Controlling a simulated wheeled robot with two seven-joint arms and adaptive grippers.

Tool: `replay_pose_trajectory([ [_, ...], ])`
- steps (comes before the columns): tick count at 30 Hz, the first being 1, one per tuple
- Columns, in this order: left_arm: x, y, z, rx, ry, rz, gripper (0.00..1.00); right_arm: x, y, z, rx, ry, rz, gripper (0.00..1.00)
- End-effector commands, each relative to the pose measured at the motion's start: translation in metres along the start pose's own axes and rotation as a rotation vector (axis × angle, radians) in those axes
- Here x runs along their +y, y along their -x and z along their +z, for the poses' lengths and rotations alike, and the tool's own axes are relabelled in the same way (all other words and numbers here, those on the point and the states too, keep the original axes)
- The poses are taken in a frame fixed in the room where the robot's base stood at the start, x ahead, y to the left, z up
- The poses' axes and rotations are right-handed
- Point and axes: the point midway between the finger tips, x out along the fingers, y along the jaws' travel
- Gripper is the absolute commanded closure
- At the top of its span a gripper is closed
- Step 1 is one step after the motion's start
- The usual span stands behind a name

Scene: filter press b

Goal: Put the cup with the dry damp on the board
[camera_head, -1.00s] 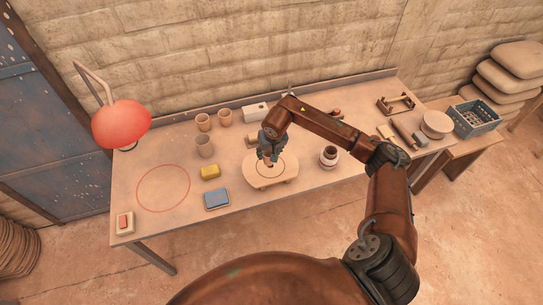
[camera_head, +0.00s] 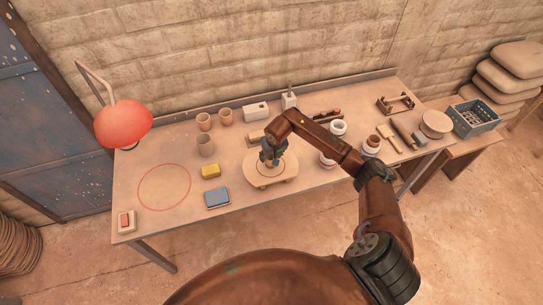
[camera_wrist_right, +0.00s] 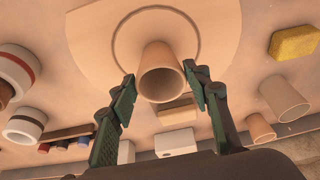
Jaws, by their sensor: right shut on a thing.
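My right gripper (camera_head: 270,160) is over the round wooden board (camera_head: 285,180), which has a ring drawn on it. In the right wrist view my right gripper (camera_wrist_right: 160,95) is shut on a plain clay cup (camera_wrist_right: 160,80), with a green-padded finger on each side. The cup's open mouth faces the camera and its base lies within the ring on the board (camera_wrist_right: 220,18). I cannot tell whether the base touches the board. In the head view the gripper mostly hides this cup. Dampness on any cup cannot be made out. My left gripper is not in view.
Three clay cups (camera_head: 205,145) stand left of the board. White-banded jars (camera_head: 338,128) stand right. A red lamp (camera_head: 123,124) overhangs the left end, near a bare red circle (camera_head: 164,187).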

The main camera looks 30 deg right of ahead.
Motion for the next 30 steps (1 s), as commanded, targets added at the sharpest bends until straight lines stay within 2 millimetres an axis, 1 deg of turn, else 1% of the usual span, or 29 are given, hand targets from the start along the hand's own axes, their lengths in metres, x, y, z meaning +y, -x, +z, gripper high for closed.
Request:
replay_pose_trajectory([
  [2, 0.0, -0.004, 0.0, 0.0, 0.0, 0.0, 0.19, 0.0, -0.004, 0.001, 0.0, 0.0, 0.001, 0.81],
  [3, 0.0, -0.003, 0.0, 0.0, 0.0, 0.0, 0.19, 0.0, -0.003, 0.001, -0.001, 0.0, 0.001, 0.53],
  [9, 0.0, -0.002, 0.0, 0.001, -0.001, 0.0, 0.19, 0.0, -0.002, 0.001, 0.0, 0.0, 0.0, 0.39],
  [10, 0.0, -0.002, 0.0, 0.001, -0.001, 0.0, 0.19, 0.0, -0.002, 0.001, 0.0, 0.0, 0.0, 0.38],
  [17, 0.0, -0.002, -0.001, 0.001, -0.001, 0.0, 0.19, 0.0, -0.002, 0.001, 0.0, 0.0, 0.0, 0.38],
  [21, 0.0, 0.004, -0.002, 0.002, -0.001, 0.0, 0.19, -0.001, 0.003, -0.001, 0.0, 0.0, -0.001, 0.38],
  [23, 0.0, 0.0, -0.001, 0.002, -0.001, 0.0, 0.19, 0.001, 0.01, -0.002, 0.004, 0.001, 0.001, 0.38],
  [25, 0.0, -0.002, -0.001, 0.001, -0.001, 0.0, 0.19, 0.002, 0.022, -0.002, 0.004, 0.003, 0.003, 0.38],
  [30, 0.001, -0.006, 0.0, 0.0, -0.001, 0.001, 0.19, 0.001, 0.059, -0.002, 0.004, 0.004, 0.003, 0.38],
])
